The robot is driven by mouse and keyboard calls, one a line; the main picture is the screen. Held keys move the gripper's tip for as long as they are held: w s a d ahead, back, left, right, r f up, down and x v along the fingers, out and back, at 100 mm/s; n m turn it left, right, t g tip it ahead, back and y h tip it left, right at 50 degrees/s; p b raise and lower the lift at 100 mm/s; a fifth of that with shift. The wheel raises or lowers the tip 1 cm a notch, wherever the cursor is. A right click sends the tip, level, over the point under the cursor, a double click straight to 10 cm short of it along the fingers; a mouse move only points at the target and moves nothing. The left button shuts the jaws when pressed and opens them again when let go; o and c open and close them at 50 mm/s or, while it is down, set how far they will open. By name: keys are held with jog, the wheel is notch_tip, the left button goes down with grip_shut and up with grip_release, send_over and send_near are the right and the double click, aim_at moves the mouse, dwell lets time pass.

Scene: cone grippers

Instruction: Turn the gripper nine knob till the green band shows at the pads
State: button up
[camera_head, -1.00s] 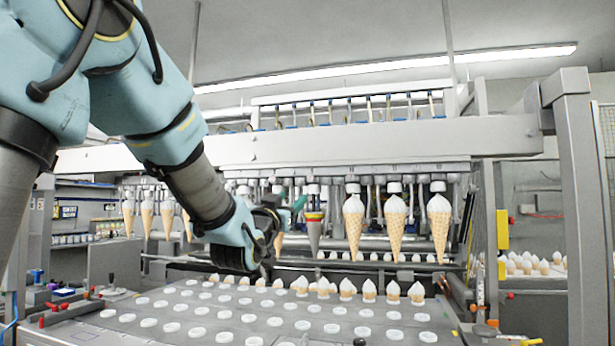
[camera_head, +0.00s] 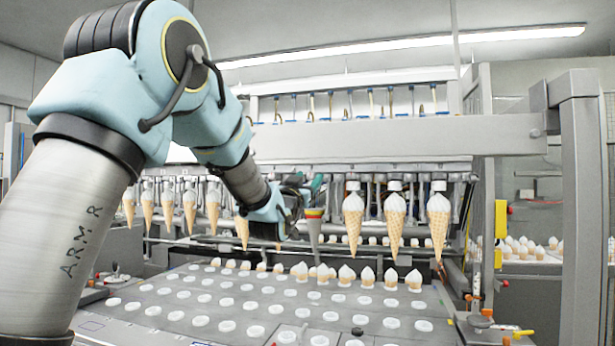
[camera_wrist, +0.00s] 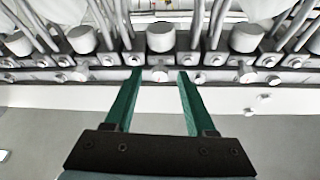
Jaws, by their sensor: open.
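My gripper (camera_wrist: 160,73) is open, its two green fingers pointing at the machine's rail of knobs. In the wrist view a small round silver knob (camera_wrist: 159,76) lies between the fingertips, with a gap on both sides; I cannot tell how far ahead it is. No number shows on it. In the head view my gripper (camera_head: 316,184) is at the row of cone grippers, just above a grey tapered piece (camera_head: 314,229). That piece hangs point down and has red, yellow and green bands (camera_head: 314,213) near its top. The pads there are too small to make out.
White-topped cones (camera_head: 396,222) hang in the row to the right and left of the banded piece.

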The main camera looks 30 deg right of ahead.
grip_shut()
dwell(0.4)
